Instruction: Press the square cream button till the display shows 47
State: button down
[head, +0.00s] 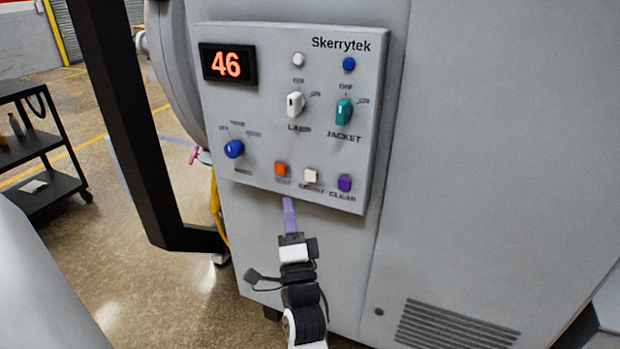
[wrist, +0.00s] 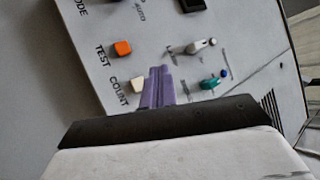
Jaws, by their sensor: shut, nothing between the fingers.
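The square cream button (head: 310,176) sits on the grey panel (head: 240,120), between an orange and a purple button, above the label COUNT. It also shows in the wrist view (wrist: 137,84), just left of my fingertips. The display (head: 228,64) at the panel's upper left reads 46 in orange digits. My gripper (head: 288,200) has purple fingers, shut and empty. In the head view its tips are below and a little left of the cream button. The button is uncovered, and the tips appear apart from it. In the wrist view the fingers (wrist: 160,72) hide the purple button.
The orange button (head: 280,168) and purple button (head: 344,183) flank the cream one closely. Above are a blue knob (head: 234,148), white lamp switch (head: 295,104) and teal jacket switch (head: 344,111). A black post (head: 120,110) stands left of the panel.

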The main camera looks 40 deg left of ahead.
jog(key=b, duration=0.4)
send_near(306, 172)
jog(key=x, duration=0.3)
jog(key=s+x, duration=0.1)
jog(key=x, duration=0.1)
jog(key=shift+w+a+r, duration=0.1)
jog(key=shift+r, duration=0.3)
jog(key=shift+w, duration=0.1)
dwell(1.1)
jog(key=shift+w+a, duration=0.15)
jog(key=shift+w, duration=0.15)
jog(key=shift+w+a, duration=0.1)
jog(key=shift+w, duration=0.3)
dwell(0.6)
dwell(0.4)
jog(key=shift+s+d+p, duration=0.25)
jog(key=shift+s+p, duration=0.15)
jog(key=shift+s, duration=0.45)
jog(key=shift+s+d+p, duration=0.2)
jog(key=shift+s+p, duration=0.25)
jog(key=shift+s, duration=0.35)
jog(key=shift+s+d+p, duration=0.15)
jog(key=shift+s+p, duration=0.25)
jog(key=shift+s, duration=0.45)
jog(key=shift+s+d+p, duration=0.2)
jog(key=shift+s+p, duration=0.25)
jog(key=shift+s, duration=0.35)
